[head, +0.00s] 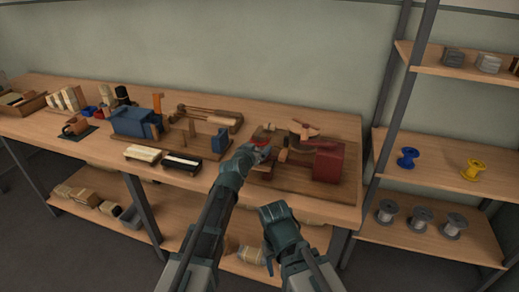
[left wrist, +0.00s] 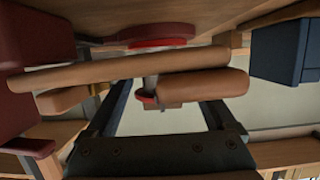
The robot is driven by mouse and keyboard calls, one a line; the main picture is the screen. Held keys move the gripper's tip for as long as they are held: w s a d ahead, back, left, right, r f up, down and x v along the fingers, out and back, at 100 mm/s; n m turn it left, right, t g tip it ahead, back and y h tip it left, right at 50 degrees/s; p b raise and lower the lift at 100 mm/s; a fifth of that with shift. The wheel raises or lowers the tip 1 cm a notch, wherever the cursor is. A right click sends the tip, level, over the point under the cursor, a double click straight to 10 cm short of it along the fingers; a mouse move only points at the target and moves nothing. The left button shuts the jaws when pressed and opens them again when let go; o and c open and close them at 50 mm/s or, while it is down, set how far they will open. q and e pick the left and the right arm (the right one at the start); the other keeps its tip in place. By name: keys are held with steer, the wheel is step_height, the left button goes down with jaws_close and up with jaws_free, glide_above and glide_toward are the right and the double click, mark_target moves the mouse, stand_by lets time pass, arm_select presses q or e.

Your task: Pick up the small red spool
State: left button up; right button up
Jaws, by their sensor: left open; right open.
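A small red item, seemingly the red spool (head: 261,141), shows at the tip of my left gripper (head: 258,150), on the right-hand wooden fixture of the bench. In the left wrist view a red disc (left wrist: 158,43) lies against the wood, and a smaller red rounded part (left wrist: 147,97) shows between the open fingers of my left gripper (left wrist: 165,110). Wooden rods (left wrist: 130,68) cross in front and hide part of the red pieces, so I cannot tell whether they are one spool. My right gripper (head: 278,213) is open, lower down in front of the bench.
A dark red block (head: 328,162) stands right of the left gripper, a blue block (head: 221,141) to its left. The shelf unit holds a blue spool (head: 407,158), a yellow spool (head: 473,170) and several grey spools (head: 421,217).

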mark_target(258, 147)
arm_select(q)
steer(key=x, duration=0.3)
steer(key=shift+s, duration=0.1)
jaws_close()
